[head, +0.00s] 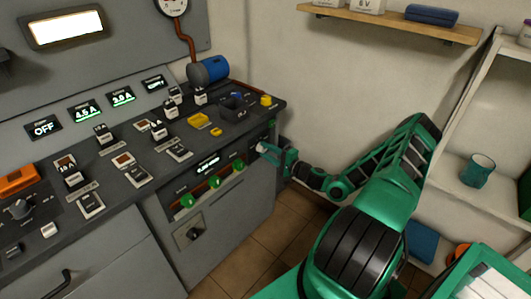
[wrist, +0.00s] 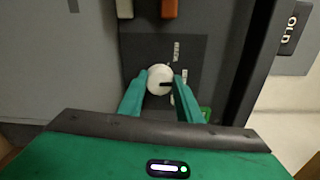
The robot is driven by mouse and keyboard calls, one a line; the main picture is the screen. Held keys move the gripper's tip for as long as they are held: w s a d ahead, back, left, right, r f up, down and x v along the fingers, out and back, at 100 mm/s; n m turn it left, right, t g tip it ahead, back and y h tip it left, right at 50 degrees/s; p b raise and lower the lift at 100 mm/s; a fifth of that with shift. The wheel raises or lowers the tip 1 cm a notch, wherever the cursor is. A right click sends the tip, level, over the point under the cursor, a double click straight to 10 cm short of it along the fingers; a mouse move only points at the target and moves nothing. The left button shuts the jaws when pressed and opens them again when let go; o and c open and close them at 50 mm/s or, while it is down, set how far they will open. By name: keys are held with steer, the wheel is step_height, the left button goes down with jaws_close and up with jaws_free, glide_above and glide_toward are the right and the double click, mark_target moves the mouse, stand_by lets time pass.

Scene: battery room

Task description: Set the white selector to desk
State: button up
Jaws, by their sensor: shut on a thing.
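The white selector (wrist: 160,79) is a round knob with a dark pointer mark in the wrist view. It sits on a dark panel with small labels, too blurred to read, above and below its right side. The pointer mark points to the right in that view. My gripper (wrist: 161,90) has its two green fingers on either side of the knob, shut on it. In the head view my gripper (head: 264,149) is at the right end of the console's front face, and the fingers mostly hide the selector there.
The console (head: 150,215) carries several switches, blocks and lit displays. Green knobs (head: 214,182) are left of my gripper on the front face. A blue cylinder (head: 208,70) lies at the back. Shelves with a teal cup (head: 478,170) stand at right. Tiled floor (head: 285,230) is open below.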

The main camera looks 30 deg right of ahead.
steer(key=shift+d+f+m, duration=0.2)
steer(key=shift+d+m, duration=0.05)
steer(key=shift+m, duration=0.15)
steer(key=o, duration=0.9)
steer(key=shift+o, duration=0.7)
steer(key=shift+a+r, duration=0.1)
steer(key=v, duration=1)
steer(key=shift+s, duration=0.35)
